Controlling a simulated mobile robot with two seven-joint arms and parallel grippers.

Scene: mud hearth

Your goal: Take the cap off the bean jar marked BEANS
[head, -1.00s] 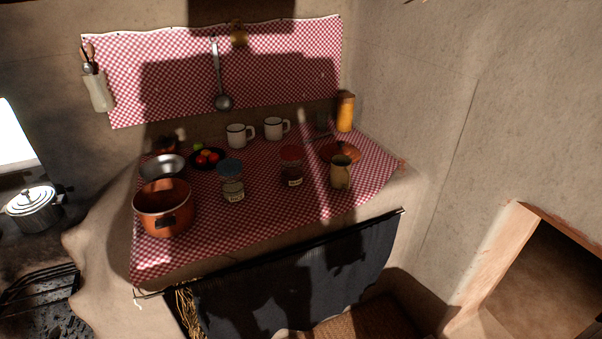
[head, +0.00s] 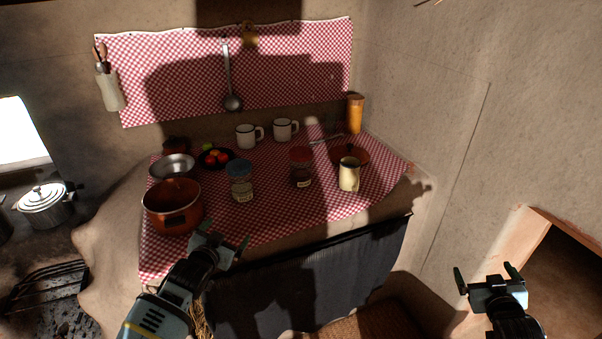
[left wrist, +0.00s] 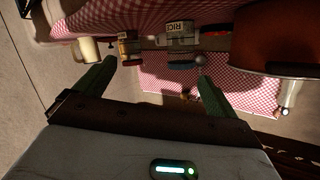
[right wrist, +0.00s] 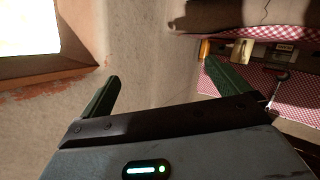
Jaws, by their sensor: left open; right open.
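A glass jar with a red cap (head: 302,168) and dark contents stands upright on the checked cloth; its label is too small to read. A glass jar with a blue cap (head: 240,182) stands left of it, and its label reads RICE in the left wrist view (left wrist: 178,30). Both caps are on. My left gripper (head: 222,240) is open and empty in front of the counter's front edge, below the blue-capped jar in the picture. My right gripper (head: 486,276) is open and empty, well right of the counter, near the wall opening.
A cream cup (head: 349,175) stands close right of the red-capped jar, before an orange-brown dish (head: 356,153). A copper pot (head: 172,212) stands at the left front. Two white mugs (head: 247,136) stand behind. A dark curtain (head: 310,280) hangs below the counter.

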